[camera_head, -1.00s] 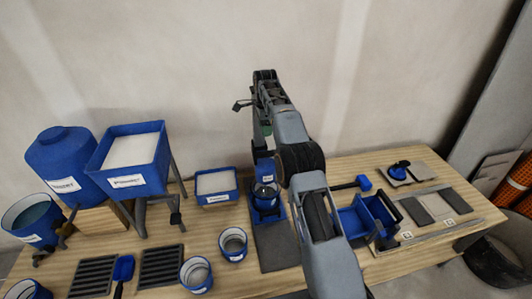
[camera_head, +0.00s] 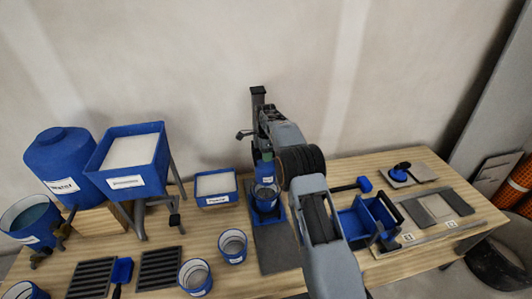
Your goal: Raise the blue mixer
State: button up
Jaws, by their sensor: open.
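The blue mixer (camera_head: 265,170) stands near the middle of the table, with a blue base and a small container low on it. A dark upright post (camera_head: 258,95) rises behind my arm, apparently part of the mixer's stand. My gripper (camera_head: 262,138) is at the far end of my arm, at the upper part of the mixer. It is open, but its fingers are small and largely hidden by my own arm links. I cannot tell whether it touches the mixer.
A blue tray of pale powder (camera_head: 216,199) is left of the mixer. A blue hopper (camera_head: 110,178) and tank (camera_head: 48,152) stand further left. Small buckets (camera_head: 232,258) are in front. A blue bin (camera_head: 357,226) and floor tiles (camera_head: 436,207) are to the right. A dark mat (camera_head: 273,252) lies before the mixer.

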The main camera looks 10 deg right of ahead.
grip_shut()
dwell(0.4)
notch_tip(320, 180, up, 13)
jog(key=p, duration=0.7)
jog(key=shift+w+r, duration=0.1)
jog(key=shift+c, duration=0.9)
grip_release()
jog(key=shift+o, duration=0.9)
